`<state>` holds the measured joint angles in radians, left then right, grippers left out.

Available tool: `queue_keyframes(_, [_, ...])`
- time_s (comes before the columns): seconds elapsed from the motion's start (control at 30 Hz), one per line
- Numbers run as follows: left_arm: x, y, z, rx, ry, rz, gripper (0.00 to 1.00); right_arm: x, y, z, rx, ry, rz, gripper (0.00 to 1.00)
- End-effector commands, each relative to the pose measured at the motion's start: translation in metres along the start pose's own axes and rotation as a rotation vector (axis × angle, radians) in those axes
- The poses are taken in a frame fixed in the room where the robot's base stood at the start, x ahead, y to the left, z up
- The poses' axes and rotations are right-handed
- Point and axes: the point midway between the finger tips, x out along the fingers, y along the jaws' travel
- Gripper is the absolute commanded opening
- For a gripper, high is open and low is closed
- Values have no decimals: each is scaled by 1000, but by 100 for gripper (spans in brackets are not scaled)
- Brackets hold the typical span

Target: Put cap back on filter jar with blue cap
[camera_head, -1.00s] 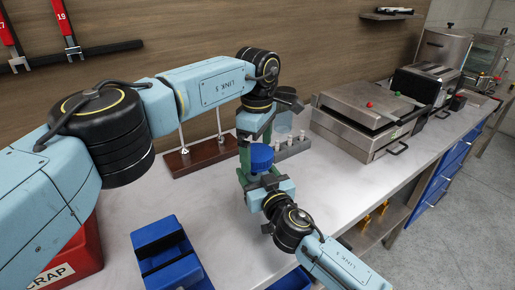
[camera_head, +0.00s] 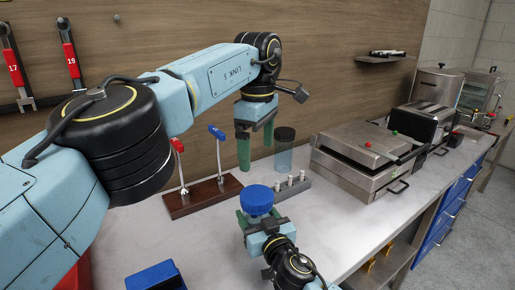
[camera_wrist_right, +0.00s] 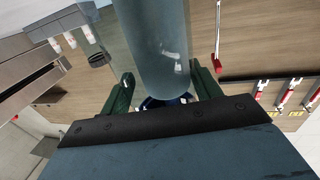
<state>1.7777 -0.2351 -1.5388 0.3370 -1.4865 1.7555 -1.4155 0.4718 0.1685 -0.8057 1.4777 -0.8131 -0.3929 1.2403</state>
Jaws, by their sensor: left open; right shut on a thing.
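The filter jar's blue cap (camera_head: 257,199) sits at the top of my right gripper (camera_head: 260,217) in the head view. In the right wrist view, the jar's clear grey-blue body (camera_wrist_right: 157,45) runs between the green fingers, with a blue rim (camera_wrist_right: 165,102) at its end. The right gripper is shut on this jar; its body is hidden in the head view. The cap appears to rest on the jar, but I cannot tell how firmly it is seated. My left gripper (camera_head: 256,149) is open and empty, fingers pointing down, above and behind the cap, apart from it.
Another jar with a dark lid (camera_head: 284,150) stands behind, right of the left fingers. A grey block with several small white-topped pieces (camera_head: 290,186) and a wooden stand with red and blue levers (camera_head: 205,197) are close by. A steel press (camera_head: 360,155) stands right; a blue bin (camera_head: 155,277) is front left.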

Motion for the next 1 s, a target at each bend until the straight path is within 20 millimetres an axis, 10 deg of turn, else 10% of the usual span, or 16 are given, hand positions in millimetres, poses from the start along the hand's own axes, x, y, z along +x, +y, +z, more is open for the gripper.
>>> queue_keyframes(0.07, [0, 0, 0, 0, 0, 0, 100, 0, 0, 0, 0, -1, 1, 0])
queue_keyframes(0.1, [0, 0, 0, 0, 0, 0, 100, 0, 0, 0, 0, -1, 1, 68])
queue_keyframes(0.27, [0, 0, 0, -1, 0, 0, 100, 0, 0, 0, 0, 0, 1, 88])
queue_keyframes(0.67, [-1, 0, 0, -1, 0, 0, 100, -8, 0, 1, 2, -1, 0, 88])
queue_keyframes(1.0, [-5, 0, 0, -1, 0, 0, 100, -68, 0, 1, 3, -2, 0, 88])
